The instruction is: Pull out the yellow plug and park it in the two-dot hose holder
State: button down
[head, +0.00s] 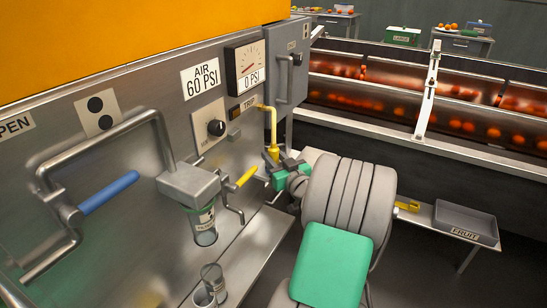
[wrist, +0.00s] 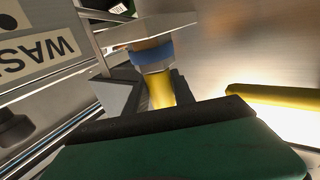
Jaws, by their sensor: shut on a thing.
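The yellow plug (head: 273,152) shows in the head view at the lower end of a bent yellow line on the steel panel. In the wrist view the yellow plug (wrist: 160,90) sits between my fingers, with a blue collar just beyond it against a metal fitting. My gripper (head: 280,162) is shut on the plug, close to the panel; the green wrist housing and dark fingers (wrist: 165,108) fill the lower wrist view. A plate with two black dots (head: 98,112) is on the panel at the left. I cannot make out the holder itself.
A yellow lever handle (head: 246,176) is just left of my gripper, and a yellow bar (wrist: 268,95) shows right of it in the wrist view. A bent pipe with a blue handle (head: 108,193) and a spout over a glass (head: 203,225) stand out from the panel further left.

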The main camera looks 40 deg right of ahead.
aim_at(275, 149)
jog(key=shift+r, duration=0.3)
notch_tip(275, 149, up, 3)
jog(key=shift+f+p, duration=0.2)
jog(key=shift+p, duration=0.45)
jog(key=s+a+r+p, duration=0.2)
jog(key=s+r, duration=0.7)
jog(key=s, duration=0.4)
jog(key=shift+s+a+r, duration=0.3)
jog(key=shift+s+r, duration=0.1)
jog(key=shift+r+p, duration=1.6)
jog(key=shift+r, duration=1.15)
